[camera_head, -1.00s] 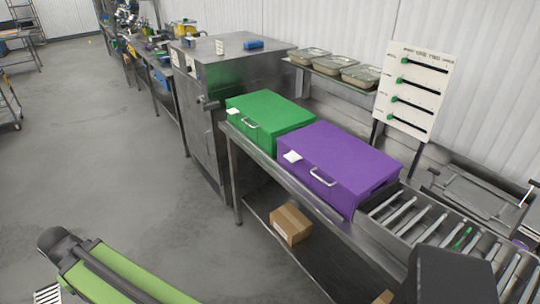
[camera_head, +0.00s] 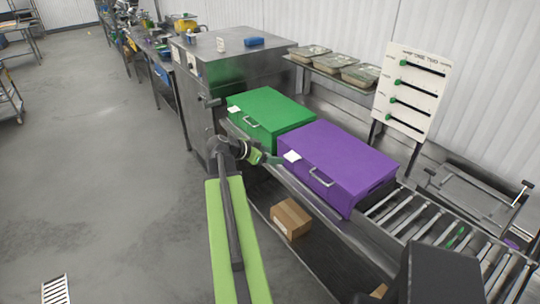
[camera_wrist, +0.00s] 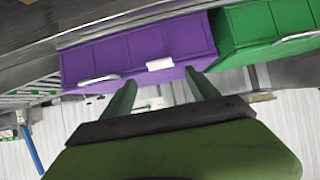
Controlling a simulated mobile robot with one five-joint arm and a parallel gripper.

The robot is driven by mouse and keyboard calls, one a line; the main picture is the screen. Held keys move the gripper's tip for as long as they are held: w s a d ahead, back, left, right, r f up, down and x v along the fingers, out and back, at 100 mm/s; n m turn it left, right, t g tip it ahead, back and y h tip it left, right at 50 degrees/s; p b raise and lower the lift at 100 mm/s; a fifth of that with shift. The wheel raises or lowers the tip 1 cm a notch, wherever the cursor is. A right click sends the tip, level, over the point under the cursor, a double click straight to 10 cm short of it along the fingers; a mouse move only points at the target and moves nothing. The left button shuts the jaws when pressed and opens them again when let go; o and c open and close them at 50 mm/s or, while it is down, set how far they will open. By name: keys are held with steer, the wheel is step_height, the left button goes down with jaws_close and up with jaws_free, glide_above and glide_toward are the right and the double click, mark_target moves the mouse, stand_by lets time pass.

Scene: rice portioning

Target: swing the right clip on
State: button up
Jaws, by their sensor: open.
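The purple box (camera_head: 345,155) stands shut on the metal counter, with a silver wire loop (camera_head: 322,178) and a white tag (camera_head: 292,156) on its front. The wrist view also shows the purple box (camera_wrist: 120,57), its loop (camera_wrist: 98,80) and its tag (camera_wrist: 160,63). The green box (camera_head: 270,108) stands beside it on the left, with a similar loop (camera_head: 251,122). I cannot tell which part is the right clip. My gripper (camera_head: 274,160) is open and empty in front of the boxes, near the tag; its fingers (camera_wrist: 160,80) stand apart in the wrist view.
A roller conveyor (camera_head: 410,220) continues right of the purple box. A steel cabinet (camera_head: 225,60) stands behind the green box. A slider board (camera_head: 412,90) and a shelf of trays (camera_head: 335,62) are at the back. A cardboard box (camera_head: 291,218) sits below the counter.

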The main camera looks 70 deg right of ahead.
mark_target(288, 157)
steer(key=b+x, duration=0.4)
steer(key=x, duration=0.4)
steer(key=shift+f+b, duration=0.3)
steer(key=shift+s+d, duration=0.15)
steer(key=shift+d, duration=0.15)
steer(key=c, duration=0.7)
